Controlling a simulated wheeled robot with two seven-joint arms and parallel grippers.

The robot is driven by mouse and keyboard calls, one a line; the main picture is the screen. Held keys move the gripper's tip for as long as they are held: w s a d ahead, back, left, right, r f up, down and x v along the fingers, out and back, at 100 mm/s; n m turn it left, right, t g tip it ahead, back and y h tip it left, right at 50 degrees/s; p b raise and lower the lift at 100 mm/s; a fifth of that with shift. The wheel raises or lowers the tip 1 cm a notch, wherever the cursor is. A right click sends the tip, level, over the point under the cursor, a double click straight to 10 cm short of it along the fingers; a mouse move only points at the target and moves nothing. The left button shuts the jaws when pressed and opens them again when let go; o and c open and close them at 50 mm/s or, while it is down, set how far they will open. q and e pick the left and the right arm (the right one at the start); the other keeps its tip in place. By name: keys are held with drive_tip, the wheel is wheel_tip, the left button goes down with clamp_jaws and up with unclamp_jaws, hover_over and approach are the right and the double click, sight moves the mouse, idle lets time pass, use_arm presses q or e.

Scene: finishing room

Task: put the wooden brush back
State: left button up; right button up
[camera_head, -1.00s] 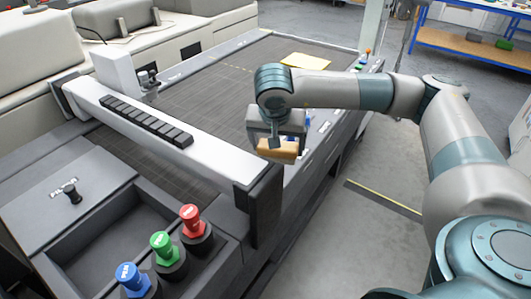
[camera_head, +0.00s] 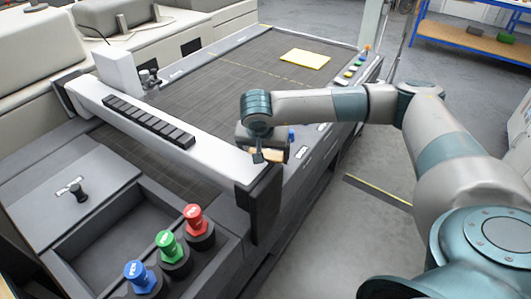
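The wooden brush (camera_head: 266,156) is a small tan block under my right gripper (camera_head: 262,152), just by the near end of the white gantry beam. My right gripper is shut on the brush; the fingers are small in the picture and partly hide it. Bristles cannot be made out. My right arm reaches in from the right over the machine's right edge. My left gripper is not in view.
The white beam (camera_head: 215,162) with a dark end block spans the flat cutting table (camera_head: 235,85). A yellow sheet (camera_head: 305,59) lies at the back. Red (camera_head: 196,220), green (camera_head: 167,246) and blue (camera_head: 140,277) knobbed items stand beside an empty recess (camera_head: 115,240). Floor at right is open.

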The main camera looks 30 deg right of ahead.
drive_tip(key=shift+f, duration=0.35)
drive_tip(key=shift+f, duration=0.1)
drive_tip(key=shift+f, duration=0.1)
drive_tip(key=o, duration=0.9)
